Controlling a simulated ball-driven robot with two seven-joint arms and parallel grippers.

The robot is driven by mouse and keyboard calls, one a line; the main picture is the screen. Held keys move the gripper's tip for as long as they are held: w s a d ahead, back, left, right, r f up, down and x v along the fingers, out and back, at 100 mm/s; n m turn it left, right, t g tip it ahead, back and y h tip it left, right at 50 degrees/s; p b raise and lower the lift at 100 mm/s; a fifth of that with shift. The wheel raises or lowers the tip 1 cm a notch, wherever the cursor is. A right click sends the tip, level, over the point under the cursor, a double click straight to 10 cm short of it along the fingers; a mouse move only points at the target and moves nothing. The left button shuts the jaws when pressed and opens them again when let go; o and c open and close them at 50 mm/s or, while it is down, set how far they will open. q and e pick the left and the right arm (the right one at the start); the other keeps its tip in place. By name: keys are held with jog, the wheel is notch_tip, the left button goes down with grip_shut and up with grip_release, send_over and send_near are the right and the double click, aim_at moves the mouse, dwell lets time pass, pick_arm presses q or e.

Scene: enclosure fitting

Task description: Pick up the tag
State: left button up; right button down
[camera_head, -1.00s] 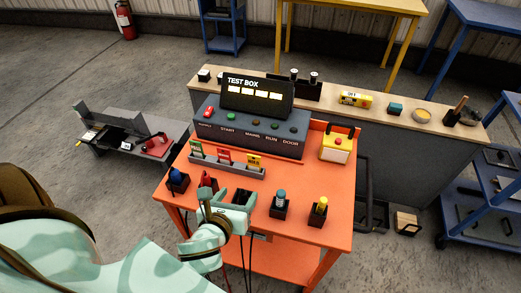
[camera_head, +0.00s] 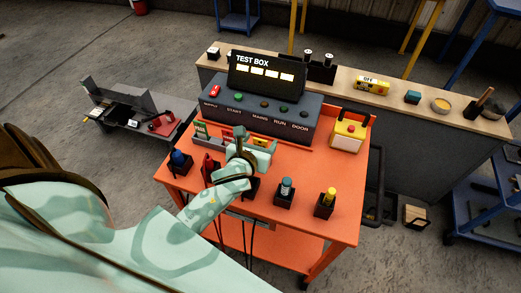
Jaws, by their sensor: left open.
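A grey rack (camera_head: 208,141) on the orange cart holds upright tags: a green tag (camera_head: 201,129) at its left, a red tag (camera_head: 227,135) in the middle and a yellowish tag (camera_head: 263,143) at its right. My left gripper (camera_head: 243,142) is over the rack, between the red and yellowish tags, and hides part of both. It is open; its fingertips are small and partly hidden, so I cannot tell whether it touches a tag. My right gripper is not in view.
The test box (camera_head: 262,110) stands right behind the rack on the orange cart (camera_head: 312,228). Black holders with a blue (camera_head: 179,158), a teal (camera_head: 287,185) and a yellow piece (camera_head: 329,195) line the front. A yellow box with a red button (camera_head: 349,133) stands at right.

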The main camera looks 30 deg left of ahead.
pick_arm(q)
jog(key=b+x, duration=0.1)
jog(key=x, duration=0.2)
jog(key=shift+w+a+f, duration=0.2)
jog(key=shift+w+f, duration=0.05)
jog(key=shift+w, duration=0.05)
jog(key=c, duration=1)
jog(key=shift+c, duration=0.2)
